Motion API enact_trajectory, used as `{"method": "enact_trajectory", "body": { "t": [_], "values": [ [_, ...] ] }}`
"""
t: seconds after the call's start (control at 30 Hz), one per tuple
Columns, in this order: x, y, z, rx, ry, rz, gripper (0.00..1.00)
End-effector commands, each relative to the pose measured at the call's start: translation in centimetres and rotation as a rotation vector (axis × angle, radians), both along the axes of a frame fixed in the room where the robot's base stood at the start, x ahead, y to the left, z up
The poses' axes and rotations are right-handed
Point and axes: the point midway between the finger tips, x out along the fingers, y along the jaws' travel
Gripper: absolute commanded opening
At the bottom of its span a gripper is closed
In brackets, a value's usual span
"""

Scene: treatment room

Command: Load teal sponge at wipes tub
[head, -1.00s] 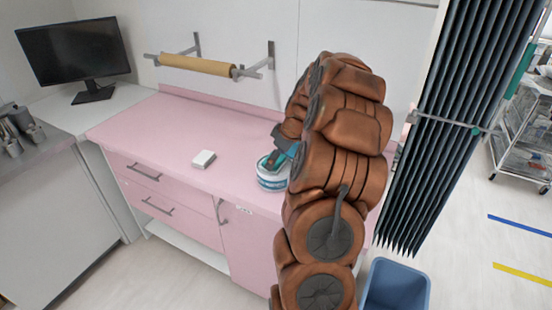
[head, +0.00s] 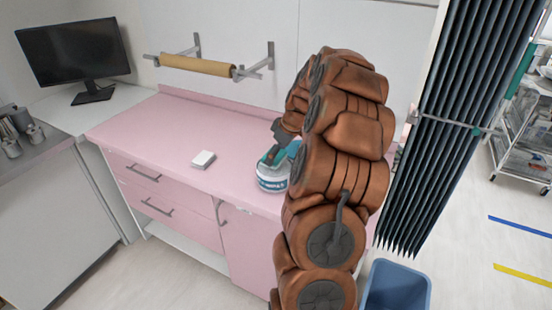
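A white wipes tub with a teal label (head: 271,183) stands on the pink counter, just left of my arm. A teal piece that looks like the sponge (head: 292,149) shows at the tub's top. My gripper (head: 272,155) is pointed down at the tub's top, with a dark finger in front of the teal. My arm hides part of the tub's right side. The fingers are too small and overlapped to tell whether they grip the sponge or whether it rests on the tub.
A small white block (head: 203,159) lies on the pink counter (head: 150,128), left of the tub. A paper roll on a rail (head: 197,65) is on the wall behind. A monitor (head: 73,52) stands at the far left. A blue bin (head: 397,287) and a dark curtain (head: 465,110) are at right.

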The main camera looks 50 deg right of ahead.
Motion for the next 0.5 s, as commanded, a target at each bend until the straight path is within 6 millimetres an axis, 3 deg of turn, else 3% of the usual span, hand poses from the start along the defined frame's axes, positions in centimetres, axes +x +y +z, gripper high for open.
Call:
{"method": "enact_trajectory", "body": {
  "t": [0.5],
  "values": [
    [0.0, 0.0, 3.3, -0.001, -0.001, 0.0, 0.55]
  ]
}}
